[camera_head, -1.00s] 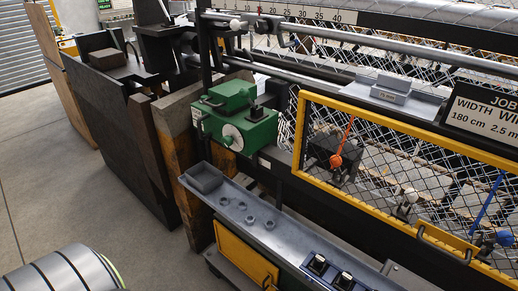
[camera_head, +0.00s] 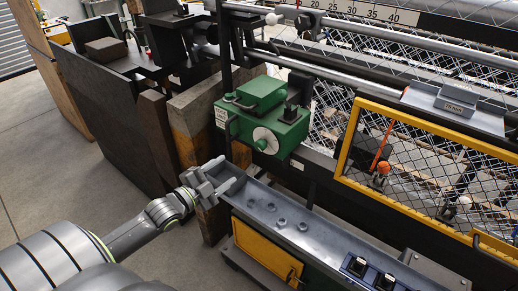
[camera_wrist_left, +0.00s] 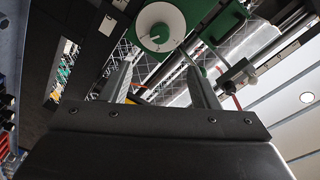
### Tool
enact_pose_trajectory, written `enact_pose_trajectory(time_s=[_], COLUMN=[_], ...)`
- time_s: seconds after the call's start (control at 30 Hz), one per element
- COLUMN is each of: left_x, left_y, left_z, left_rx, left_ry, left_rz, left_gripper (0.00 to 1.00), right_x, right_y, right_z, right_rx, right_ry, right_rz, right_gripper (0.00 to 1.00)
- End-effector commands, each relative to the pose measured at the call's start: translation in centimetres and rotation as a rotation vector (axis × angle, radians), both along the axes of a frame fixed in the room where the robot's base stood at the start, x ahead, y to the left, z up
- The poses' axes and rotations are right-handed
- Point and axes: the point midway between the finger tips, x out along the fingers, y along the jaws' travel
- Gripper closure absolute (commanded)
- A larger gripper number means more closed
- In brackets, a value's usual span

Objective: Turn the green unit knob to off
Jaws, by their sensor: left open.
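The green unit (camera_head: 262,112) is a green box on the machine beside the mesh guard. Its knob (camera_head: 265,140) is a pale round dial with a green centre on the front face. In the left wrist view the knob (camera_wrist_left: 160,27) sits at the top, beyond the fingers. My left gripper (camera_head: 225,175) is open and empty, below and left of the knob, apart from it. In the left wrist view the two fingers of my left gripper (camera_wrist_left: 160,85) stand apart with nothing between them. My right gripper is not in view.
A grey tray ledge (camera_head: 335,240) with several nuts lies below the unit, above a yellow panel (camera_head: 262,252). A yellow-framed mesh guard (camera_head: 350,135) is to the right. Wooden posts (camera_head: 187,135) stand left of the unit. Open floor (camera_head: 50,180) lies at left.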

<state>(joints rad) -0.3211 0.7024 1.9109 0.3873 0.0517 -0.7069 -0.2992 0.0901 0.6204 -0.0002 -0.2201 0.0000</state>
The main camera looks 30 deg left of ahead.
Motion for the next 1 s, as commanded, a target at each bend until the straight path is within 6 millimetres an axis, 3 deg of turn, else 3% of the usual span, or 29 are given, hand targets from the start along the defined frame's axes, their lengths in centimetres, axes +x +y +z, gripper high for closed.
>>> enact_pose_trajectory(time_s=[0.1,0.37,0.7,1.0], left_x=[2.2,6.6,12.2,14.9], left_y=[-0.3,-1.0,-1.9,-2.2], left_z=[-0.5,-0.4,-0.1,-0.1], left_rx=[-0.001,-0.003,-0.004,-0.002], left_ry=[-0.006,-0.004,-0.001,0.001], left_rz=[0.0,0.0,0.001,0.002], left_gripper=[0.45,0.45,0.45,0.45], right_x=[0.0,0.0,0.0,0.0], right_y=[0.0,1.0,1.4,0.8], right_z=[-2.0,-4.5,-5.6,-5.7], right_rx=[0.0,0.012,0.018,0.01], right_ry=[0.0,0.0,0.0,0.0], right_rz=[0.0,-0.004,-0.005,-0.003], right_gripper=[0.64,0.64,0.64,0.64])
